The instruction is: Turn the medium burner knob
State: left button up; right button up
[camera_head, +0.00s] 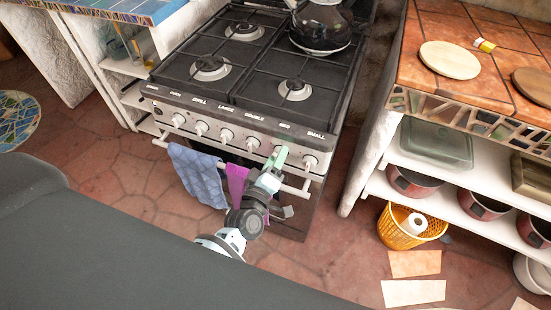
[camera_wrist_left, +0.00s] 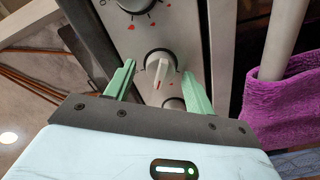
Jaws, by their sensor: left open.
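The stove's front panel carries a row of white knobs under printed labels. The medium burner knob, under the "MED" label, is mostly hidden behind my left gripper (camera_head: 278,157) in the head view. In the left wrist view a white knob (camera_wrist_left: 160,70) with a raised grip bar and red marks around it sits between the green fingers. My left gripper, also in the left wrist view (camera_wrist_left: 158,78), is open, with one finger on each side of this knob. Whether the fingers touch it cannot be told. My right gripper is not in view.
An oven rail (camera_head: 235,168) runs below the knobs, with a blue towel (camera_head: 197,175) and a purple towel (camera_head: 237,182) on it. The small burner knob (camera_head: 310,162) is close on the right. A black kettle (camera_head: 320,28) stands on the back right burner.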

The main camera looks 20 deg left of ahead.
pick_arm(q)
jog(key=s, duration=0.7)
jog(key=shift+s+a, duration=0.15)
jog(key=shift+s, duration=0.2)
grip_shut()
dwell(1.4)
